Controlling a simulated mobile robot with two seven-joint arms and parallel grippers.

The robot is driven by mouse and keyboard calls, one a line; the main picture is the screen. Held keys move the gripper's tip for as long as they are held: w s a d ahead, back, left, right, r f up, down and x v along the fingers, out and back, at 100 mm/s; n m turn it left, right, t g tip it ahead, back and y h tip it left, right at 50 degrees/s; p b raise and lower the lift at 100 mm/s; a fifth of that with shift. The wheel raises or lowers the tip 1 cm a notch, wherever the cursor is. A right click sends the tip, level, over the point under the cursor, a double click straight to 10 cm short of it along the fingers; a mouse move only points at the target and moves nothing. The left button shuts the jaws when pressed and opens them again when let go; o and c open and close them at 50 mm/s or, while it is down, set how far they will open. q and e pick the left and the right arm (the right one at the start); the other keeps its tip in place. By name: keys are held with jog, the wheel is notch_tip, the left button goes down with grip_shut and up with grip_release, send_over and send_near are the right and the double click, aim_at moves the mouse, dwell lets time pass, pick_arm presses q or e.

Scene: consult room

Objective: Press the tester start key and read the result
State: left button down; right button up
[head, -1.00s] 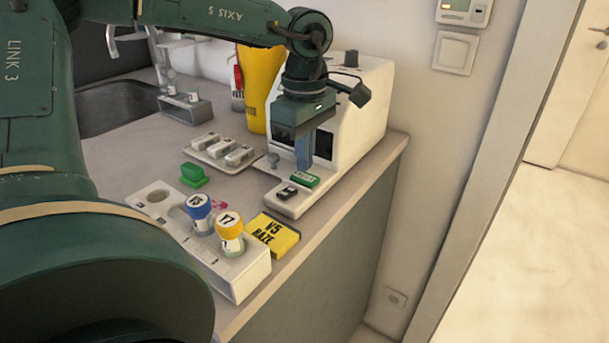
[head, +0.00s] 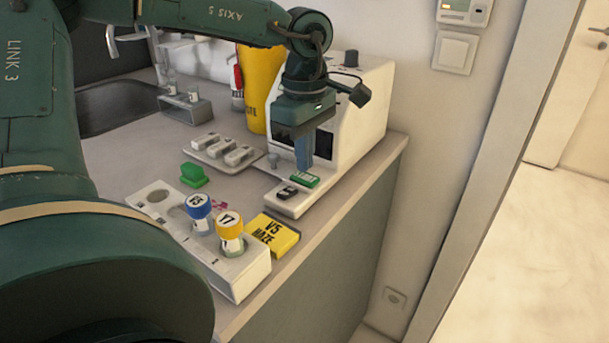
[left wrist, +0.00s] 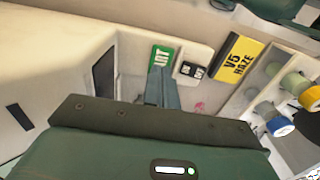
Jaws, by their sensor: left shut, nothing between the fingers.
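The tester (head: 352,110) is a white machine at the back right of the counter. Its front ledge carries a green start key (head: 308,181) and a black rocker switch (head: 287,192). Its dark screen (head: 322,146) is partly hidden behind my gripper, and I can read no result on it. My left gripper (head: 303,169) is shut and empty, pointing down with its tips at the green key. In the left wrist view the fingers (left wrist: 161,73) cover part of the green key (left wrist: 163,55). I cannot tell whether they touch it. My right gripper is out of view.
A white rack (head: 250,275) holds a blue-capped and a yellow-capped vial. A yellow V5 HAZE box (head: 273,233), a green block (head: 194,175) and a tray of small white pieces (head: 215,160) lie nearby. A yellow container (head: 258,85) stands behind. The counter edge is close on the right.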

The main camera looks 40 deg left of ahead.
aim_at(305, 177)
pick_arm(q)
jog(key=shift+f+b, duration=0.8)
jog(key=shift+f, duration=0.2)
jog(key=shift+r, duration=0.1)
jog(key=shift+r+p, duration=2.65)
jog(key=shift+r, duration=0.85)
jog(key=shift+f, duration=0.1)
